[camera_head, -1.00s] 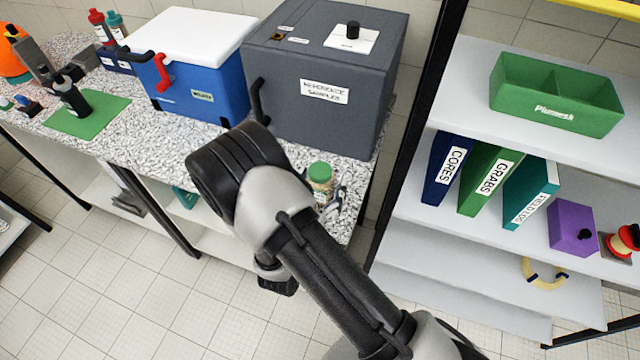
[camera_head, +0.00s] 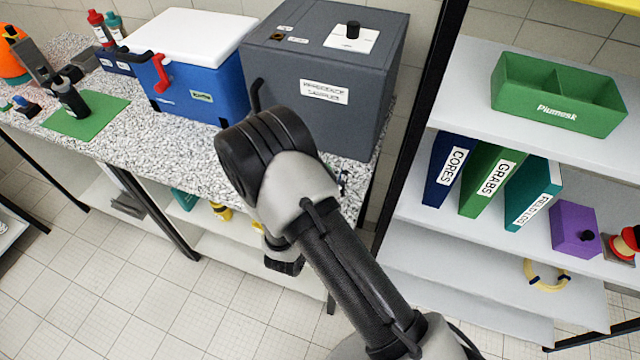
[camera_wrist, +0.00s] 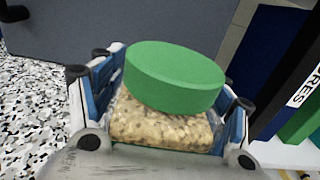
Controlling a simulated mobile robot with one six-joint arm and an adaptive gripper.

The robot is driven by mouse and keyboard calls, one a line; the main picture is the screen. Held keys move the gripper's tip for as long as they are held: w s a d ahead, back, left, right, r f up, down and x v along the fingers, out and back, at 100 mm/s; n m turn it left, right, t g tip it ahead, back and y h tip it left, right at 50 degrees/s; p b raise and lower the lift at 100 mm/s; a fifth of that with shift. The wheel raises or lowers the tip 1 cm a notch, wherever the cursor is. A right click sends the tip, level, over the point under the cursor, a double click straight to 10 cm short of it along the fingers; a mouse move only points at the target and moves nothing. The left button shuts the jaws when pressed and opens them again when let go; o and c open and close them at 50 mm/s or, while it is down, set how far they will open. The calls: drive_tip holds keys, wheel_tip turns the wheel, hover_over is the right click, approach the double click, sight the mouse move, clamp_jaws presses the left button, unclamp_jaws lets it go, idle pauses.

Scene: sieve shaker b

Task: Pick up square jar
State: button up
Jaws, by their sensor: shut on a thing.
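The square jar (camera_wrist: 162,124) has a round green lid and clear walls, with pale grainy bits inside. It fills the middle of the wrist view, between the two blue-padded fingers of my gripper (camera_wrist: 160,115). The fingers are shut on its sides, below the lid. The jar looks upright relative to the gripper; its base is hidden. In the head view my arm hides the jar and nearly all of my gripper. Whether the jar is clear of the counter cannot be told for certain.
The speckled counter (camera_head: 180,146) holds a grey reference samples box (camera_head: 300,105) close behind my arm and a blue cooler (camera_head: 205,88) left of it. A shelf at right holds binders (camera_head: 487,180), a green bin (camera_head: 556,105) and a purple box (camera_head: 573,229).

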drive_tip(key=c, duration=0.5)
drive_tip(key=shift+c, duration=0.3)
drive_tip(key=shift+r, duration=0.15)
